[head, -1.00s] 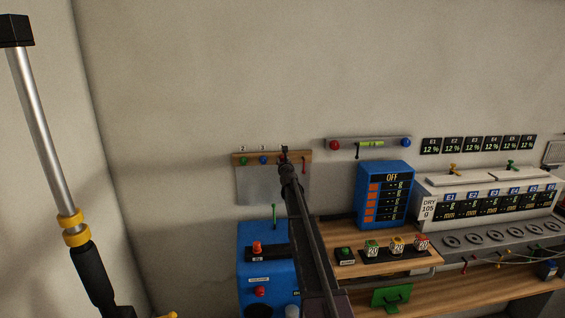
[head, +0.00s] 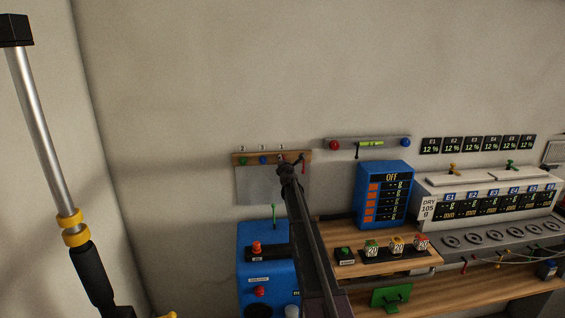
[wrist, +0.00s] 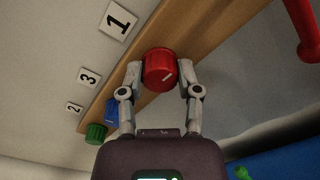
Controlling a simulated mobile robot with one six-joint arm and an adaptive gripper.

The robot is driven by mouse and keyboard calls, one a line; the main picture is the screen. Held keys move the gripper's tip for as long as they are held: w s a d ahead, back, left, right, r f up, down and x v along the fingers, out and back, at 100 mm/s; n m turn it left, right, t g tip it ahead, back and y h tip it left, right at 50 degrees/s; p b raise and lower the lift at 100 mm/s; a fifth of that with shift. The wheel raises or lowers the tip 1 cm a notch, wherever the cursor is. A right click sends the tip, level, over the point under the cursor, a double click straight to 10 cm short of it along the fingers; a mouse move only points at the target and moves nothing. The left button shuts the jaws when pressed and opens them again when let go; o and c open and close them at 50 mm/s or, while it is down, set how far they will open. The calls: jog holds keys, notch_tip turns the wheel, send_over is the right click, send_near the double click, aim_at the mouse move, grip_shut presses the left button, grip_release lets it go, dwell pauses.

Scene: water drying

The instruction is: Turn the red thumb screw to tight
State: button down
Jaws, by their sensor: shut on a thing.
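The red thumb screw (wrist: 158,66) is a ribbed round knob on a wooden rail, beside the label "1". A short white mark runs slantwise on its face. My gripper (wrist: 159,72) has one finger on each side of the knob and is shut on it. In the head view my gripper (head: 287,168) is at the rail, and its wrist hides the red knob there.
A blue knob (wrist: 112,111) and a green knob (wrist: 96,133) sit along the same wooden rail (wrist: 195,38). A red handle (wrist: 302,30) is at the upper right. A blue machine (head: 262,239) stands below the rail.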

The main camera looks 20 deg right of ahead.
jog(key=m, duration=0.5)
jog(key=shift+w+m, duration=0.1)
jog(key=shift+m, duration=0.2)
jog(key=m, duration=1.4)
jog(key=shift+f, duration=0.1)
jog(key=m, duration=0.7)
jog(key=shift+a+m, duration=0.1)
jog(key=shift+m, duration=0.3)
jog(key=m, duration=0.3)
jog(key=shift+m, duration=2.3)
